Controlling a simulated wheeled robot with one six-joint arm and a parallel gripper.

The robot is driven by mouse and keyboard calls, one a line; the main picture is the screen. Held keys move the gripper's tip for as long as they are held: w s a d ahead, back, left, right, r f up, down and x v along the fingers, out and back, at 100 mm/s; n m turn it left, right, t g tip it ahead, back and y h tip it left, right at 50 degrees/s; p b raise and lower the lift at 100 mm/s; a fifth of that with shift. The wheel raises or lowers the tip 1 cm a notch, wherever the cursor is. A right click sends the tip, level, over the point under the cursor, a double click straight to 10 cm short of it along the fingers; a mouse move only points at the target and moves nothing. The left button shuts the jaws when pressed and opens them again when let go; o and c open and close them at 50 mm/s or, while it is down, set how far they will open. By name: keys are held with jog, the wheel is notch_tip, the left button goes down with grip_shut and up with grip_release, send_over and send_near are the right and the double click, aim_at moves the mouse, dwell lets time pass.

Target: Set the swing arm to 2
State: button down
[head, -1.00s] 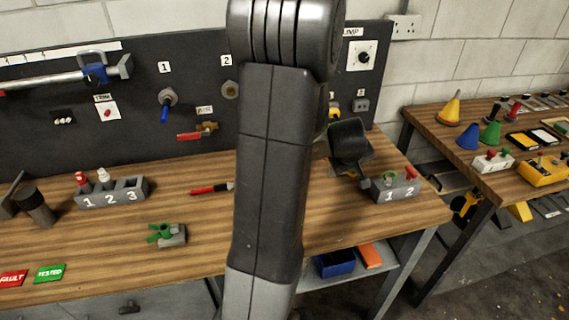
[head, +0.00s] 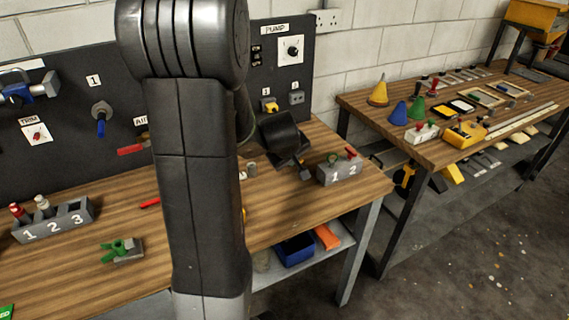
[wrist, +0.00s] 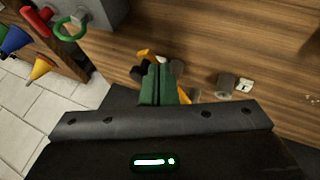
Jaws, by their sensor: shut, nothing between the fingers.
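I cannot tell which object is the swing arm; no part marked with that name shows. A grey block (head: 340,173) marked 1 and 2 stands at the right end of the near bench, holding a green ring-topped piece (head: 332,158) and a red-topped piece (head: 351,153). My gripper (head: 303,171) is just left of this block in the head view, partly behind its own dark body. In the wrist view its green fingertips (wrist: 158,84) are together and empty above the wooden bench. The green ring (wrist: 71,27) shows at the upper left there.
A grey 1-2-3 holder (head: 55,222) and a green-handled piece (head: 122,250) are on the near bench (head: 85,280). The second bench (head: 440,152) carries cones, a white block (head: 422,134) and a yellow box (head: 465,135). Floor is open at the lower right.

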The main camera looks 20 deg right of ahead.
jog(key=s+r, duration=0.5)
jog(key=r, duration=0.3)
jog(key=shift+a+p, duration=0.4)
jog(key=shift+f, duration=0.1)
